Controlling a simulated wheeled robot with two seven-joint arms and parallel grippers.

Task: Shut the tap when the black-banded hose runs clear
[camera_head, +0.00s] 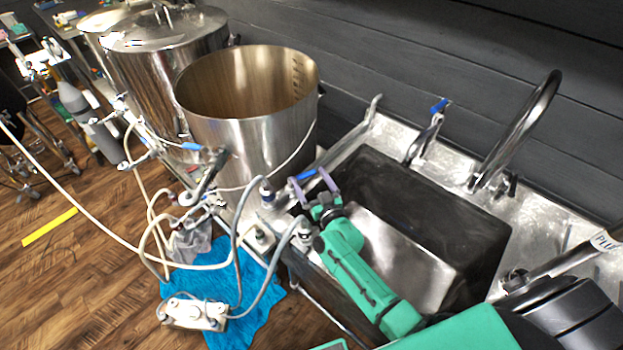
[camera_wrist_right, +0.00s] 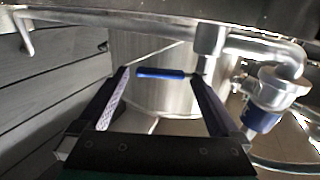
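My right gripper (camera_head: 312,184) reaches over the sink's left edge, its two fingers apart around a blue tap handle (camera_head: 304,175). In the right wrist view the gripper (camera_wrist_right: 160,76) is open, with the blue handle (camera_wrist_right: 160,73) lying crosswise between the fingertips. The handle's right end is near the right finger; I cannot tell whether they touch. Pale and grey hoses (camera_head: 238,262) loop down from fittings beside the steel pot (camera_head: 250,135). I cannot make out a black band or the liquid in any hose. My left gripper is out of view.
A dark sink basin (camera_head: 455,225) lies to the right, with a curved faucet (camera_head: 520,125) and another blue-handled valve (camera_head: 438,106) behind. A lidded steel kettle (camera_head: 165,75) stands at the back left.

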